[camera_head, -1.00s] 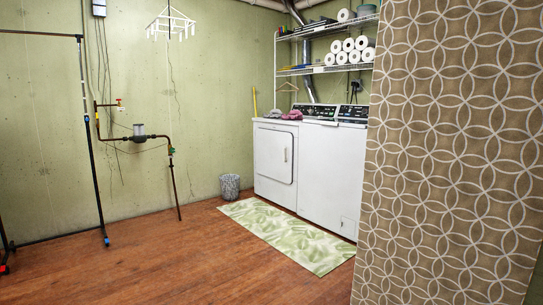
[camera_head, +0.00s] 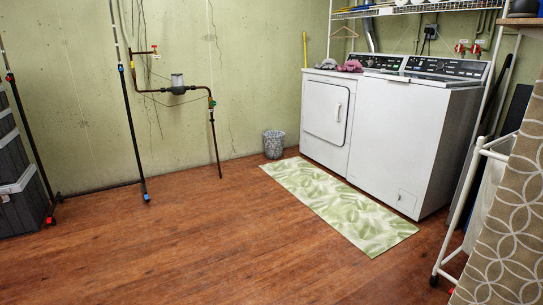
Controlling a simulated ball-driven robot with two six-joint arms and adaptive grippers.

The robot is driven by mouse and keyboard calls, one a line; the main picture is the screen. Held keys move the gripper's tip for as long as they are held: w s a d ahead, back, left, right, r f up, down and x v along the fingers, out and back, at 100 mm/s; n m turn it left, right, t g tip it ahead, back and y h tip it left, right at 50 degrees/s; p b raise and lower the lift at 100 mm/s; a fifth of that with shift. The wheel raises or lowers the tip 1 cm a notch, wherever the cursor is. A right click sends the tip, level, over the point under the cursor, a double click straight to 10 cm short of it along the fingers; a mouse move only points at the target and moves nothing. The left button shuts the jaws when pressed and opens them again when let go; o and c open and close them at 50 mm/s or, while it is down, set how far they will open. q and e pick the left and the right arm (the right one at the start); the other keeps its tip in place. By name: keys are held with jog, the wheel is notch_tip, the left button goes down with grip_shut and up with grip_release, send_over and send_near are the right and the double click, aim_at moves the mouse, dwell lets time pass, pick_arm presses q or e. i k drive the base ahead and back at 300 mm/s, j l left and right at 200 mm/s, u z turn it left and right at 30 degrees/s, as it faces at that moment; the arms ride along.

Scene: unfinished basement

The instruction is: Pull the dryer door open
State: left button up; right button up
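The white dryer (camera_head: 311,138) stands against the back wall, left of a second white machine, the washer (camera_head: 388,174). The dryer door (camera_head: 325,112) is on its front and looks shut. A small upright handle (camera_head: 338,112) sits near the door's right edge. Pinkish and grey cloths (camera_head: 349,66) lie on top. Neither of my grippers is in view.
A green leaf-patterned mat (camera_head: 338,204) lies before the machines. A small bin (camera_head: 273,144) stands left of the dryer. A patterned curtain (camera_head: 505,240) and a wheeled white-framed cart (camera_head: 484,188) are at right. A black rack (camera_head: 128,100) stands at left. The wooden floor (camera_head: 200,245) is open.

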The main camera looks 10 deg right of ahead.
aim_at(326, 105)
jog(key=i, duration=1.2)
jog(key=i+z, duration=0.1)
jog(key=i, duration=1.15)
jog(key=i+j, duration=0.1)
jog(key=i, duration=1.1)
jog(key=i+j+z, duration=0.1)
jog(key=i, duration=1.15)
